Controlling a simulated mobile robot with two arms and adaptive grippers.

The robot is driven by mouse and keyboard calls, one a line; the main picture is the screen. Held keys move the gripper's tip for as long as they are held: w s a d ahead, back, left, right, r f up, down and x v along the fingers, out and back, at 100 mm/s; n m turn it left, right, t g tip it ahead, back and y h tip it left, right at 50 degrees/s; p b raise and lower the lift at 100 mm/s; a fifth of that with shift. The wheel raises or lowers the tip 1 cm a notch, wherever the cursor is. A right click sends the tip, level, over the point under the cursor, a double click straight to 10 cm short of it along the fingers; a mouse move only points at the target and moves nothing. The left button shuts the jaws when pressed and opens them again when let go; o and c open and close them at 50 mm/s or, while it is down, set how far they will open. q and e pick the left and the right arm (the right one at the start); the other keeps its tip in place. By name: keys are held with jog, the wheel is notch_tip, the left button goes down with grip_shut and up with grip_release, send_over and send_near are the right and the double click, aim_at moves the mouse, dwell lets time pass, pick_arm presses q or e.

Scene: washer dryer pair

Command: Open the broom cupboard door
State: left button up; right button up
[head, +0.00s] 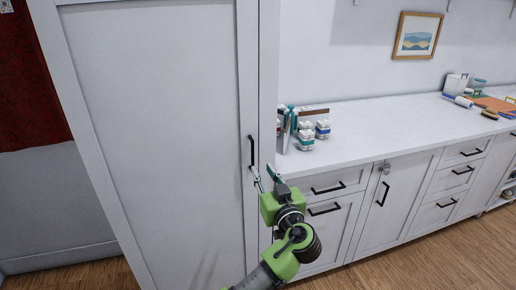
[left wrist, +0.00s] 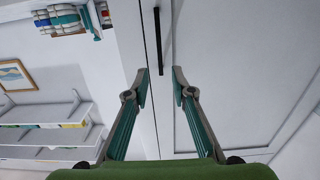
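The broom cupboard door (head: 160,120) is a tall white panel on the left of the head view, and it looks shut. Its black vertical bar handle (head: 250,152) is near the door's right edge. My left gripper (head: 263,175) is at the handle's lower end, with its fingers pointing towards the door. In the left wrist view my left gripper (left wrist: 160,76) is open, with nothing held. The handle (left wrist: 158,42) shows ahead, in line with the gap between the fingertips. I cannot tell whether any finger touches it. My right gripper is in neither view.
A white counter (head: 390,108) with drawers and a cabinet runs to the right of the cupboard. A dark red cloth (head: 30,90) hangs at the left. The wooden floor (head: 450,255) in front is clear.

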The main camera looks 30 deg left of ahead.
aim_at(253, 153)
pick_arm(q)
jog(key=p+x, duration=0.2)
jog(key=x, duration=0.8)
jog(key=shift+w+r, duration=0.1)
jog(key=shift+p+x, duration=0.4)
jog(key=shift+x, duration=0.45)
grip_shut()
